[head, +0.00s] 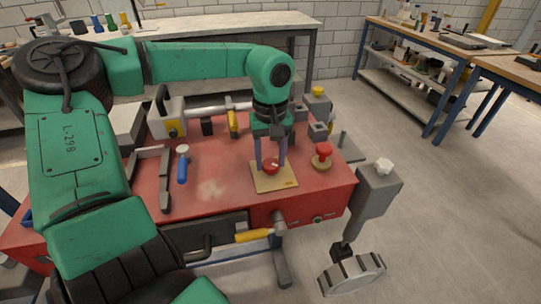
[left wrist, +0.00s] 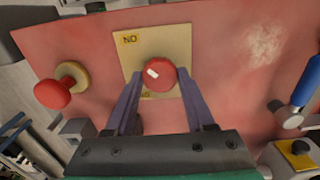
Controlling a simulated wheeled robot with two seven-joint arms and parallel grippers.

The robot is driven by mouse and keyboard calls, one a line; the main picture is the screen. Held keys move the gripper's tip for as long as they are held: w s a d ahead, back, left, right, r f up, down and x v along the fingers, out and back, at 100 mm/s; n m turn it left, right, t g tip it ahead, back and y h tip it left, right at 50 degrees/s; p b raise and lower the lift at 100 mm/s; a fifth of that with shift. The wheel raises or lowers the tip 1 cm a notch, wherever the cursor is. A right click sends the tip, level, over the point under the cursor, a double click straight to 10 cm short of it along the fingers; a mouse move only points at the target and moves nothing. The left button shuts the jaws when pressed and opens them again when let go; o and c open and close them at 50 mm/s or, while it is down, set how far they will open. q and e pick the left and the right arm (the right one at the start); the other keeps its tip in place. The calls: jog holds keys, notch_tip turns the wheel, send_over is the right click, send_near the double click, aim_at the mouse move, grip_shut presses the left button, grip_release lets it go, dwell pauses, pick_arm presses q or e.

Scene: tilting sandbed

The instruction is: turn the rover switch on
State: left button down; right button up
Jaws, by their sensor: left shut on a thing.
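The rover switch shows as a round red knob (head: 271,167) on a square tan plate (head: 283,183) near the front edge of the red table top. In the left wrist view the knob (left wrist: 158,76) has a short white mark left of its middle. The plate (left wrist: 122,62) has a yellow "NO" label at its upper left; a second label is partly hidden below the knob. My left gripper (head: 270,163) reaches down from above and is shut on the knob, one purple finger on each side; this also shows in the left wrist view (left wrist: 160,74). My right gripper is not in view.
A red mushroom button (head: 323,149) stands right of the plate, close to my left gripper. A blue-handled tool (head: 182,168) and a grey bracket (head: 164,185) lie to the left.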

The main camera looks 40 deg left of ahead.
aim_at(271, 163)
pick_arm(q)
jog(key=shift+c, duration=1.3)
grip_release()
jog(key=shift+r, duration=0.1)
notch_tip(271, 163, up, 14)
jog(key=shift+r+p, duration=0.25)
jog(key=shift+p, duration=0.15)
jog(key=shift+r, duration=0.1)
